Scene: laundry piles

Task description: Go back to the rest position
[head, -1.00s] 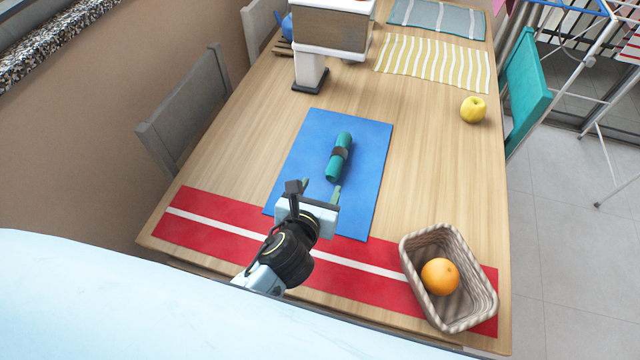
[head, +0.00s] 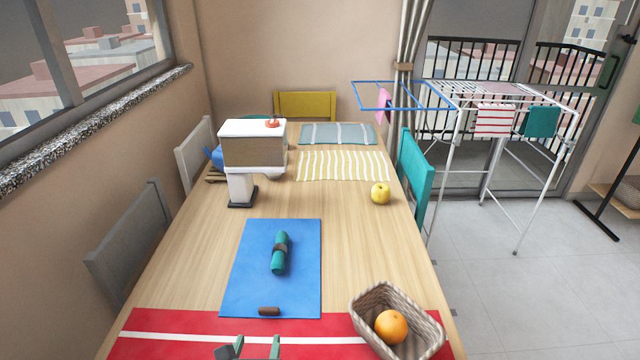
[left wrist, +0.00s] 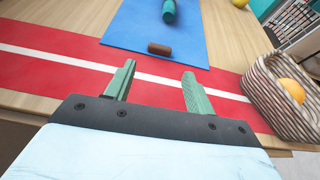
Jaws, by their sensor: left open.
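My left gripper (head: 258,346) shows at the bottom edge of the head view, over the red runner (head: 180,323) with a white stripe. In the left wrist view its two green fingers (left wrist: 158,88) are apart with nothing between them. A rolled teal cloth (head: 280,252) with a dark band lies on the blue mat (head: 250,270). A small brown piece (head: 269,311) lies near the mat's front edge, also in the left wrist view (left wrist: 159,49), beyond the fingers and apart from them. My right gripper is in neither view.
A woven basket (head: 427,322) holding an orange (head: 391,326) stands at the front right. A yellow apple (head: 380,193) is on the right side. A scale-like stand (head: 242,187) is at the back left. Striped cloths (head: 343,166) lie at the back. Bare wood lies between.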

